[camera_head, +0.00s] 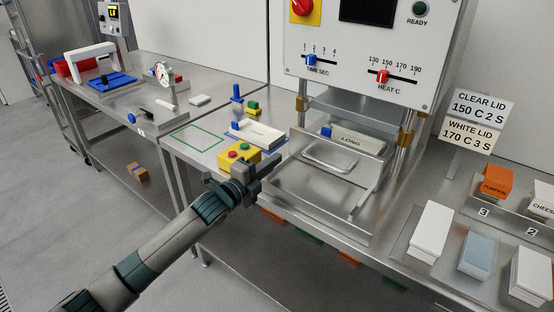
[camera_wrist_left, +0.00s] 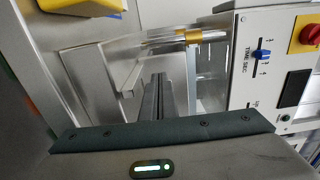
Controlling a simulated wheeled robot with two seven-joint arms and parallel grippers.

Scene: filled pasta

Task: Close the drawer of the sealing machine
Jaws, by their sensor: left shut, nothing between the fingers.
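The sealing machine (camera_head: 360,50) stands at the back, with a white control panel and brass-collared posts. Its steel drawer (camera_head: 318,196) sticks out toward me, below and in front of the machine's body. My right gripper is not in view.
A yellow button box (camera_head: 238,154) is right behind my left gripper, with a white block (camera_head: 258,134) beyond it. Lid stacks (camera_head: 430,231) and a small rack (camera_head: 520,213) stand on the right. A green-outlined area (camera_head: 197,139) on the left bench is clear.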

